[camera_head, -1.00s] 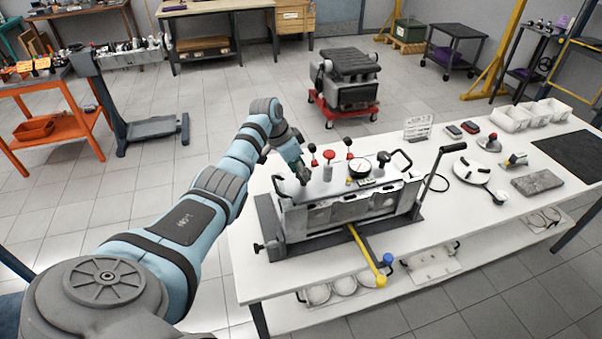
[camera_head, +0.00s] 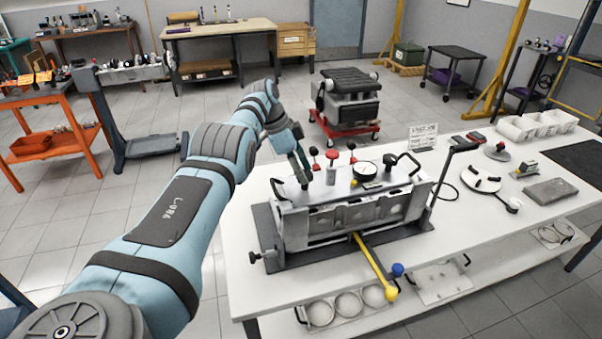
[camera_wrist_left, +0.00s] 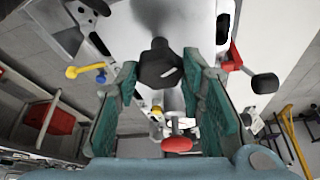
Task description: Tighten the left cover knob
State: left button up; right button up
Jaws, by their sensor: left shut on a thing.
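The left cover knob (camera_wrist_left: 160,66) is black and sits between the two teal fingers of my left gripper (camera_wrist_left: 159,78) in the left wrist view. The gripper is shut on the knob. The cover lies on the grey engine part (camera_head: 350,213), held in a dark fixture on the white table. My right gripper is in neither view.
A black crank handle (camera_head: 462,147) rises at the fixture's right. A yellow-ended bar (camera_head: 376,268) sticks out in front.

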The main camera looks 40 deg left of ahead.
pick_arm(q)
jog(key=o, duration=1.1)
jog(key=shift+o, duration=0.2)
jog(key=v, duration=0.7)
jog(key=shift+r, duration=0.2)
jog(key=shift+a, duration=0.1)
